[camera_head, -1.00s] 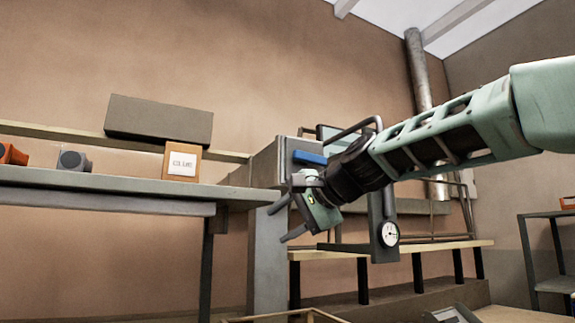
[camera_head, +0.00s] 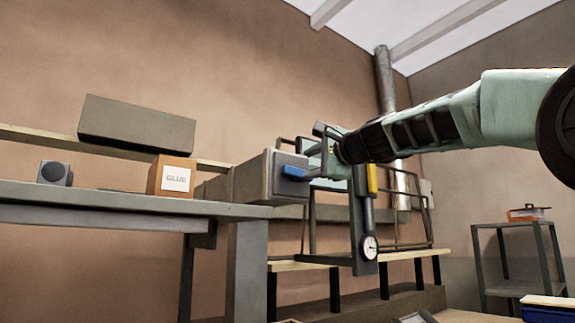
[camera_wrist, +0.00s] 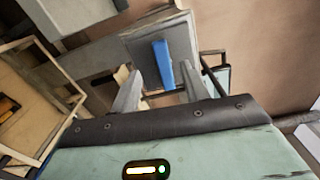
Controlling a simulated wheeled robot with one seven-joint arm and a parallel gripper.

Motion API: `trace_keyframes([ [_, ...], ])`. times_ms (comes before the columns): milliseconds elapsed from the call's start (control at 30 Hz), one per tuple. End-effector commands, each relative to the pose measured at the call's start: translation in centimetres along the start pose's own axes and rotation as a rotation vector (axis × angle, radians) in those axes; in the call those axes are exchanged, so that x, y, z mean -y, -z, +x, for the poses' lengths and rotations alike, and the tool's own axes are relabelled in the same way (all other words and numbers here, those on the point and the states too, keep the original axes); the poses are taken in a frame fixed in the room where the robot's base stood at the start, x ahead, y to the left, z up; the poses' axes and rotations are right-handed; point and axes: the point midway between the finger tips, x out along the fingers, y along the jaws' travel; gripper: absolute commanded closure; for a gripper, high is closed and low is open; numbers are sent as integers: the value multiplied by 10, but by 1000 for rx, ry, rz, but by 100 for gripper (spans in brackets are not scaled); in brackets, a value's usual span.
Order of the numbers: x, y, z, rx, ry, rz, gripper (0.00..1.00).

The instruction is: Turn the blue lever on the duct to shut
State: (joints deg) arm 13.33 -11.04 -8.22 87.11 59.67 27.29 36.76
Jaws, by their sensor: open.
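The blue lever (camera_head: 294,172) is on the right-hand end of the grey box-shaped duct (camera_head: 252,183), beside the bench. In the wrist view the lever (camera_wrist: 162,60) stands nearly upright on the grey duct face (camera_wrist: 140,42). My gripper (camera_head: 308,174) is right beside the lever, coming from the right. In the wrist view its two fingers (camera_wrist: 161,76) are spread open, with the lever's lower end showing between them. I cannot tell whether either finger touches it. The arm and nearby bars partly hide the fingers in the head view.
A dark stand with a round gauge (camera_head: 369,246) and a yellow handle (camera_head: 372,179) is just below my arm. A glue box (camera_head: 172,177) sits on the bench (camera_head: 120,207) at left. A metal shelf (camera_head: 515,226) stands at right. Rails and a wooden bench lie behind.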

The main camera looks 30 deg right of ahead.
Motion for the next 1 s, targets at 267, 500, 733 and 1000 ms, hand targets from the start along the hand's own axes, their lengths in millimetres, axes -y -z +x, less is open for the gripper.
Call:
trace_keyframes([
  [267, 3, -1, 59, 1, -1, 1, 55],
  [500, 2, -1, 93, 1, 0, -1, 55],
  [733, 1, -1, 103, 1, 2, 0, 55],
  [1000, 0, -1, 103, 1, 2, 0, 68],
])
